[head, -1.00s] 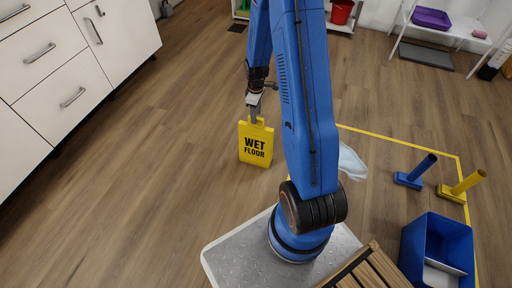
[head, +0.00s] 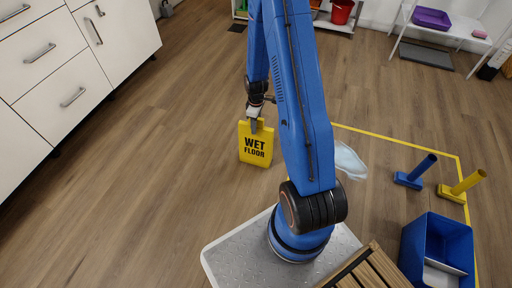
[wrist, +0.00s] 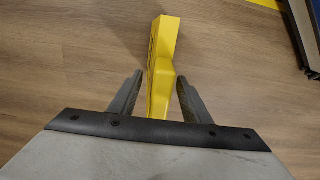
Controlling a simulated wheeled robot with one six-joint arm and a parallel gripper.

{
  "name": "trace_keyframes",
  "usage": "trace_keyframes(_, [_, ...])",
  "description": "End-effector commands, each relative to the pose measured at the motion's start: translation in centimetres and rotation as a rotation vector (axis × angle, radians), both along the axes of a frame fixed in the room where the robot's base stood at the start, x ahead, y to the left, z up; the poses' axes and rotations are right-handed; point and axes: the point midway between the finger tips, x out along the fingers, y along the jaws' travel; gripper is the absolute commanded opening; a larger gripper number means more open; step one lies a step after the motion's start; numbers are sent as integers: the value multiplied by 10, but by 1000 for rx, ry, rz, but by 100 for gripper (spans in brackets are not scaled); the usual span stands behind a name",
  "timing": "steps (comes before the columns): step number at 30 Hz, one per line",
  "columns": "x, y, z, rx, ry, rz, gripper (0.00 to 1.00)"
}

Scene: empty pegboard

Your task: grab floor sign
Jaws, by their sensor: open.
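The yellow floor sign (head: 256,147) stands upright on the wooden floor in the head view, with "WET FLOOR" in black on its face. My gripper (head: 254,126) is at the sign's top edge. In the wrist view the sign (wrist: 162,60) runs from between the fingers up and away. My gripper (wrist: 158,88) is open, with one finger on each side of the sign's narrow top part. A gap shows between each finger and the sign. The lower part of the sign's top is hidden behind the gripper body in the wrist view.
White drawer cabinets (head: 62,75) stand at the left. Floor around the sign is clear.

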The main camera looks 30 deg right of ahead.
Motion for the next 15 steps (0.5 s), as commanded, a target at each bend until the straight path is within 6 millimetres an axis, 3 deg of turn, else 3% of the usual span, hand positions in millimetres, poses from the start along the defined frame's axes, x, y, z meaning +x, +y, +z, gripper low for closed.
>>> trace_keyframes(1, [0,0,0,0,0,0,44])
trace_keyframes(6, [0,0,0,0,0,0,3])
trace_keyframes(7, [0,0,0,0,0,0,0])
trace_keyframes(15, [0,0,1,0,0,0,0])
